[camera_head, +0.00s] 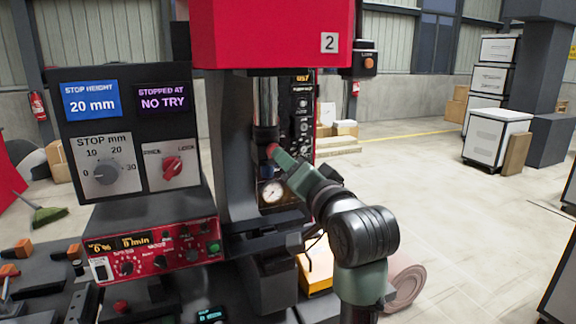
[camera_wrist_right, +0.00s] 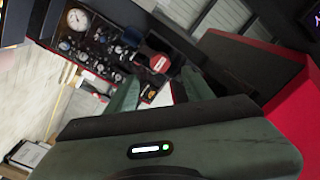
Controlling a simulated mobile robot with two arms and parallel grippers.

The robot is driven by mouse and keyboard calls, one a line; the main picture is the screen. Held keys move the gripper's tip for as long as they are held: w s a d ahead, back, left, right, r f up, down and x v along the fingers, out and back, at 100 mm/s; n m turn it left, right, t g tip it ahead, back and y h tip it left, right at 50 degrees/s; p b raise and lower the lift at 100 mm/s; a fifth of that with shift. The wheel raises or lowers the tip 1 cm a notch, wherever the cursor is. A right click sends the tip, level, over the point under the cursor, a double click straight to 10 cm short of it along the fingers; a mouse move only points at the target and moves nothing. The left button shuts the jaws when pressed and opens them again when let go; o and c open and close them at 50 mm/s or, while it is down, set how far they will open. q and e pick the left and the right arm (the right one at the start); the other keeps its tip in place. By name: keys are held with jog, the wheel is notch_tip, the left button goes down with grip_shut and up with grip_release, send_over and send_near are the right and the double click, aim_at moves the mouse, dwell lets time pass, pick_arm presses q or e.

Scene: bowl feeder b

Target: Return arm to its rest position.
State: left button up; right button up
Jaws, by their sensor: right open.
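My right arm (camera_head: 362,235) comes in from the lower right of the head view and reaches up to the press column. Its gripper (camera_head: 279,158) is at the column, next to a small red round knob (camera_head: 271,149). In the right wrist view the two green-grey fingers of the right gripper (camera_wrist_right: 160,88) stand apart. The red knob (camera_wrist_right: 158,62) shows between and beyond their tips. I cannot tell whether a finger touches it. My left gripper is in neither view.
The press has a red head (camera_head: 265,35), a pressure gauge (camera_head: 272,192) and a red control box (camera_head: 155,250) at its front. A black display panel (camera_head: 125,120) stands left. White cabinets (camera_head: 495,135) stand at the back right. The floor right of my arm is open.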

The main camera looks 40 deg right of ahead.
dwell(0.4)
jog(key=s+a+f+n+g+y, duration=0.1)
jog(key=s+a+f+n+g, duration=0.15)
jog(key=f, duration=0.75)
jog(key=s+a+f+n+g+y, duration=0.1)
jog(key=s+a+f+n+g, duration=0.2)
jog(key=f, duration=0.8)
jog(key=s+a+f+n+g+y, duration=0.1)
jog(key=a+f+n+g, duration=0.2)
jog(key=f, duration=0.7)
jog(key=s+a+f+n+g+y, duration=0.1)
jog(key=s+a+f+n+g, duration=0.25)
jog(key=s+f, duration=0.55)
jog(key=s+a+f+n+g+y, duration=0.1)
jog(key=s+a+f+n+g, duration=0.2)
jog(key=s+f, duration=0.7)
notch_tip(320, 180, down, 23)
jog(key=s, duration=0.2)
jog(key=s+d+f+g, duration=0.2)
jog(key=s+f, duration=1.4)
jog(key=s, duration=0.1)
jog(key=shift+f+m+h, duration=0.3)
jog(key=shift+f, duration=0.1)
